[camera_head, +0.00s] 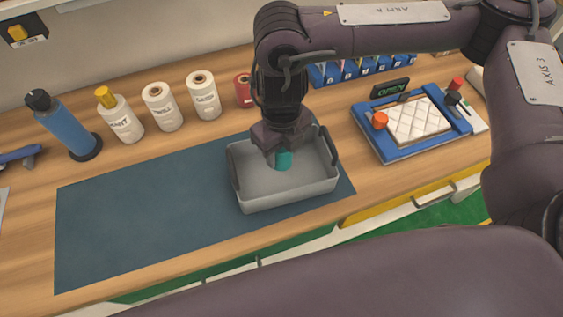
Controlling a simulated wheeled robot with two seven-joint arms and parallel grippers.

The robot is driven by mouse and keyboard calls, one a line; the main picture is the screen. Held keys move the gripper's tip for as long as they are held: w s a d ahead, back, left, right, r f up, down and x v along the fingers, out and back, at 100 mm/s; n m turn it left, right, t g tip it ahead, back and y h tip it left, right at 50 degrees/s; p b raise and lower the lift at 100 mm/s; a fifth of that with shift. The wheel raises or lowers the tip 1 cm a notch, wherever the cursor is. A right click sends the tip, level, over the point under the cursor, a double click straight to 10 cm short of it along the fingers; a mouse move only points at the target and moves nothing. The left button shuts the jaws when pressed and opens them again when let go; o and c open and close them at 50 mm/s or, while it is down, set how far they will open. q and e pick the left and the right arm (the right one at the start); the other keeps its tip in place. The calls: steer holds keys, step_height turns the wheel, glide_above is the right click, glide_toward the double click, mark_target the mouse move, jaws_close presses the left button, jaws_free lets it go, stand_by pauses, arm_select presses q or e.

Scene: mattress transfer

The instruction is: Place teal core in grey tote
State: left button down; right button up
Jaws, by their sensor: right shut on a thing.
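The grey tote (262,198) stands on the right end of the dark mat on the workbench. My right gripper (281,150) points down over the tote, its fingers within the tote's outline. It is shut on the teal core (283,161), a small teal piece that shows just below the fingers. Part of the core is hidden by the gripper. I cannot tell whether the core touches the tote's floor. My left gripper is not in view.
Left of the tote the dark mat (130,225) is bare. Behind it stand a blue bottle (66,128), a yellow-capped bottle (120,118), white rolls (203,96) and a red roll (243,90). A blue fixture with a white quilted pad (414,121) lies to the right.

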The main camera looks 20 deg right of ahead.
step_height(320, 180, down, 3)
steer(key=shift+r, duration=0.2)
step_height(320, 180, down, 3)
steer(key=shift+f, duration=0.1)
arm_select(q)
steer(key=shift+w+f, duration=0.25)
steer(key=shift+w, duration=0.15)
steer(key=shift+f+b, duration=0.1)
steer(key=shift+b, duration=0.25)
arm_select(e)
steer(key=shift+f, duration=0.2)
steer(key=o, duration=1)
steer(key=shift+r, duration=0.1)
steer(key=shift+c, duration=0.2)
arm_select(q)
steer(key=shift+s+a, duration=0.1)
